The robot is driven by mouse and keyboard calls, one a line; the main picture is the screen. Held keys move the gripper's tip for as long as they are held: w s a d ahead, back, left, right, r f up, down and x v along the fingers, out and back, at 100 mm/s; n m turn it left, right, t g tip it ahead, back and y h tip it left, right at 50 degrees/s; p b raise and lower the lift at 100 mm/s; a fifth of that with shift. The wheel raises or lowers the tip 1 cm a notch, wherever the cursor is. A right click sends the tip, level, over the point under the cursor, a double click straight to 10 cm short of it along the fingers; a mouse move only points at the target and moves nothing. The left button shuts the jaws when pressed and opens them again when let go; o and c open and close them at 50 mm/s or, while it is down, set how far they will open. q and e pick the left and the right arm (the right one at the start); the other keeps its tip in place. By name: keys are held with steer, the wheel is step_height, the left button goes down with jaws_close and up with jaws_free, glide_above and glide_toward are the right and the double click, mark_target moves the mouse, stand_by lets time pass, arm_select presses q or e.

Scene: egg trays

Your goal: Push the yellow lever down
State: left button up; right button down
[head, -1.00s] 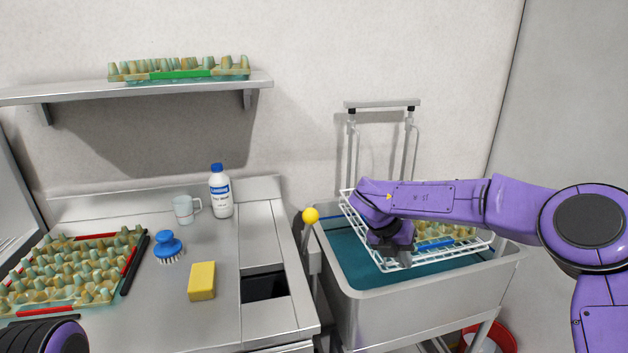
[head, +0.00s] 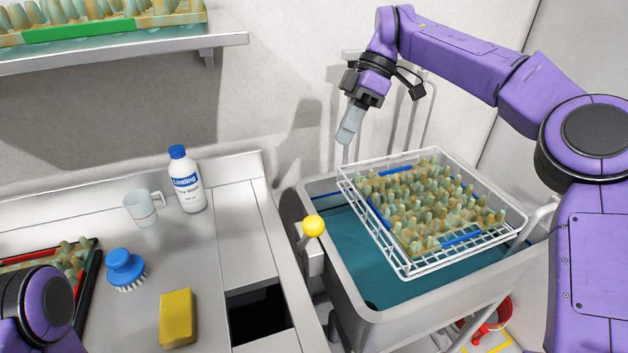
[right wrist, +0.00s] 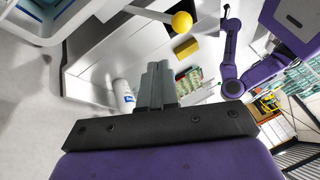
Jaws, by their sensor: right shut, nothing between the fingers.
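The yellow lever (head: 313,226) has a round knob on a grey arm at the left rim of the sink basin. The knob stands above the basin's rim. It also shows at the top of the right wrist view (right wrist: 182,21). My right gripper (head: 347,132) is shut and empty, with its fingers pointing down. It hangs in the air above and a little to the right of the knob, clear of it. My left arm shows only as a purple joint at the lower left, and its gripper is out of the head view.
A white wire basket (head: 403,262) holding an egg tray (head: 425,205) sits over the teal-lined basin (head: 390,314). On the counter to the left are a yellow sponge (head: 177,318), a blue brush (head: 125,268), a mug (head: 142,208) and a bottle (head: 187,182).

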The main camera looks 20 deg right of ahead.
steer(key=s+p+x, duration=0.1)
steer(key=s+x, duration=0.2)
steer(key=x, duration=1)
steer(key=shift+r, duration=0.3)
steer(key=shift+w+a, duration=0.1)
